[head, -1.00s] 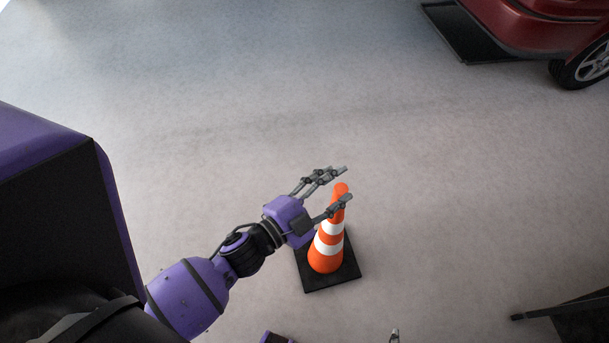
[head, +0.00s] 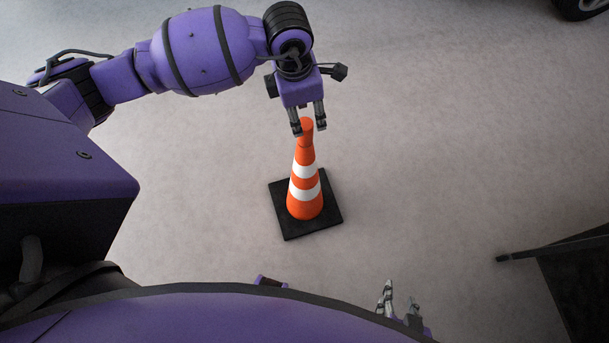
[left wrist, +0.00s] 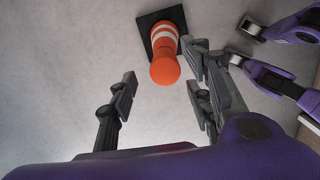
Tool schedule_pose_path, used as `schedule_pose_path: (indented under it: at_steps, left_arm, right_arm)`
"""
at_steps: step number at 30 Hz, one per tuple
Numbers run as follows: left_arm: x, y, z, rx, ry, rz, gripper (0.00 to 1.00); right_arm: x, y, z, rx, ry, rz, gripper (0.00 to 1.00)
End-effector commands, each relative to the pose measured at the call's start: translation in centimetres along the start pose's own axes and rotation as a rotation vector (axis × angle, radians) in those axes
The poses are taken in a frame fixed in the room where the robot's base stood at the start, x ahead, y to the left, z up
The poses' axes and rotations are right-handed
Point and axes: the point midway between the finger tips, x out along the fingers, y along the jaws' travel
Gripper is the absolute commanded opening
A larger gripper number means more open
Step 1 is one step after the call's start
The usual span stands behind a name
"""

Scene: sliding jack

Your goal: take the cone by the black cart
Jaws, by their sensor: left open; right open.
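An orange cone (head: 305,180) with white bands stands upright on a square black base (head: 325,215) on the floor. It also shows in the left wrist view (left wrist: 164,68), its tip toward the camera. My left gripper (head: 309,130) is open at the top of the cone, one finger on each side of the tip in the head view. In the left wrist view the cone tip lies ahead of the open fingers, nearer the right one; I cannot tell whether they touch. My right gripper (head: 398,302) is open and empty near the bottom edge, partly hidden by my own body.
A black cart (head: 580,285) is at the lower right, with a bar reaching left from its top. A car wheel (head: 582,8) shows at the top right corner. The grey floor around the cone is clear.

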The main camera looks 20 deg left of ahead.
Motion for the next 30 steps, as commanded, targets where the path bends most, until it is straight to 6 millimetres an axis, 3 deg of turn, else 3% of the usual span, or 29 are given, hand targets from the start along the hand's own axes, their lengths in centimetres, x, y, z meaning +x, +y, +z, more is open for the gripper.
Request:
schedule_pose_path:
  at_steps: [13,22,30]
  left_arm:
    - [5.9,-0.1,-0.9,-0.001,-0.002,-0.007,0.46]
    - [6.6,0.0,-0.9,0.000,-0.002,-0.004,0.46]
    - [6.6,0.0,-0.9,-0.001,-0.003,-0.005,0.13]
  right_arm:
    - [-0.3,0.2,0.2,-0.002,-0.005,0.003,0.41]
    - [-0.6,0.3,0.9,-0.001,-0.017,0.006,0.41]
    - [-0.5,0.3,0.7,-0.002,-0.014,0.005,0.41]
